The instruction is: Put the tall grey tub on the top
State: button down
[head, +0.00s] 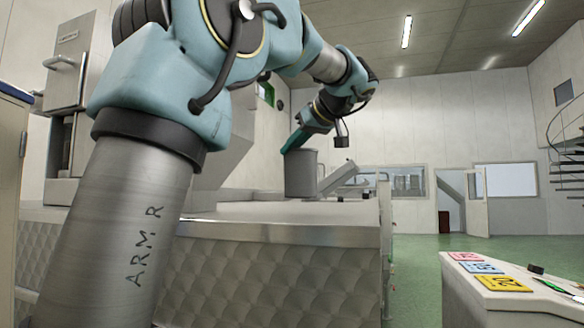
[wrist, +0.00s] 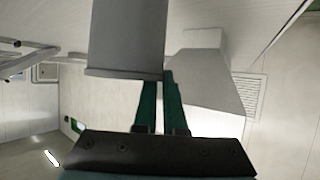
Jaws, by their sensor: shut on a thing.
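The tall grey tub (head: 301,174) is upright at the far part of the metal top (head: 290,210) in the head view. Its base is at or very near the surface; I cannot tell whether it touches. My gripper (head: 289,148) comes down from the upper right, its green fingers at the tub's upper left edge. In the wrist view the tub (wrist: 125,38) fills the upper middle, and my gripper (wrist: 160,80) is shut on its rim at one side. The fingertips are partly hidden by the tub.
A tilted grey metal part (head: 338,178) stands just right of the tub. A grey machine housing (head: 225,150) rises to its left. A side table (head: 505,295) with coloured cards (head: 483,268) is at lower right. Green floor lies open beyond the top.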

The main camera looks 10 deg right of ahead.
aim_at(287, 167)
jog(key=shift+f, duration=2.15)
jog(key=c, duration=1)
grip_release()
jog(key=shift+o, duration=0.2)
jog(key=b+v, duration=0.2)
jog(key=v, duration=1)
jog(key=shift+s, duration=0.15)
